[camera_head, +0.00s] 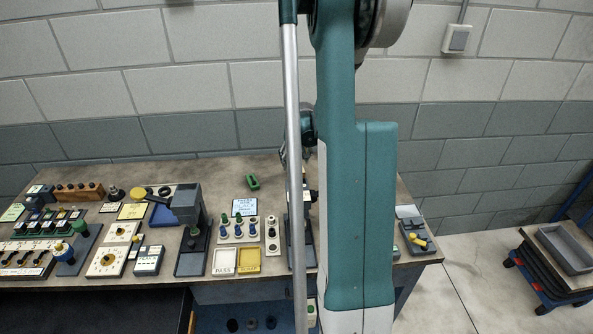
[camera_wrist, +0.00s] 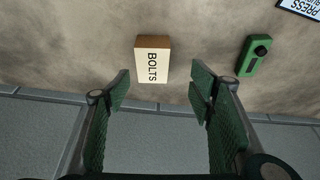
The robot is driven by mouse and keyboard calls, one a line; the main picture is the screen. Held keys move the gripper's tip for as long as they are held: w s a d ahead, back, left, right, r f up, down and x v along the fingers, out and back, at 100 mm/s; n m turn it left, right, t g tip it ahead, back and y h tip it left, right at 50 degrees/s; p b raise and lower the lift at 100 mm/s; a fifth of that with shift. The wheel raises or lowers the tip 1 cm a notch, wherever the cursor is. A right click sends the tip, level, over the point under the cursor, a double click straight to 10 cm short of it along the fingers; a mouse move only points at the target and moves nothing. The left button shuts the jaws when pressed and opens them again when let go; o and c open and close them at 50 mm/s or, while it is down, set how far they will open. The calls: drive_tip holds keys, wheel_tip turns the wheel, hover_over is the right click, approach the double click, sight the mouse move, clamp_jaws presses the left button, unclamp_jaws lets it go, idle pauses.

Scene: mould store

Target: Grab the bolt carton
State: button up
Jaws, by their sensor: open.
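The bolt carton (camera_wrist: 153,60) is a small box with a cream face marked BOLTS and a brown side. In the wrist view it lies on the table top (camera_wrist: 90,50), near the edge by the grey block wall. My gripper (camera_wrist: 158,85) is open and empty. Its two green-padded fingers are spread wide, with the carton just beyond their tips and between them, nearer the left finger. I see no contact. In the head view my arm hides the carton and most of the gripper.
The head view shows the bench crowded with fixtures, a PASS tray (camera_head: 224,261) and a yellow SCRAP tray (camera_head: 248,261).

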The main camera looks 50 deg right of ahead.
sight(297, 167)
drive_tip(key=shift+s+d+f, duration=0.25)
drive_tip(key=shift+d+f, duration=0.1)
drive_tip(key=shift+d, duration=0.3)
drive_tip(key=shift+x, duration=1.3)
drive_tip(key=shift+f, duration=0.1)
drive_tip(key=shift+x, duration=2.45)
drive_tip(key=c, duration=1.1)
